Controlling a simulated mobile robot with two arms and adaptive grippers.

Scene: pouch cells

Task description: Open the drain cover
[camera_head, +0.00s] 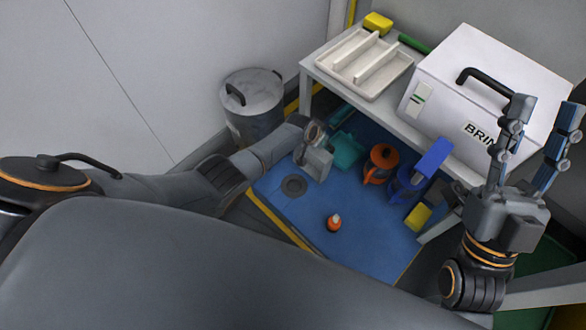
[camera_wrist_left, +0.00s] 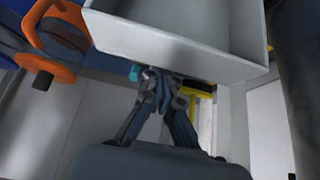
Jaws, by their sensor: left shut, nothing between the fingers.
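A dark round disc (camera_head: 294,186), which looks like the drain cover, lies flat on the blue floor area in the head view. I cannot make it out in the left wrist view. My left arm reaches in from the left and ends just above and right of the disc; its fingers are not clear there. In the left wrist view my left gripper (camera_wrist_left: 158,76) is shut and empty, its fingertips close to the lower edge of a pale box-like thing (camera_wrist_left: 180,40). My right gripper (camera_head: 540,118) is raised at the right, fingers spread and empty.
An orange jug (camera_head: 379,163), a blue container (camera_head: 405,184) and a small orange bottle (camera_head: 334,222) stand on the blue floor area (camera_head: 371,250). A lidded grey bin (camera_head: 252,102) stands beyond my left arm. A bench holds a divided tray (camera_head: 366,65) and a white case (camera_head: 470,90).

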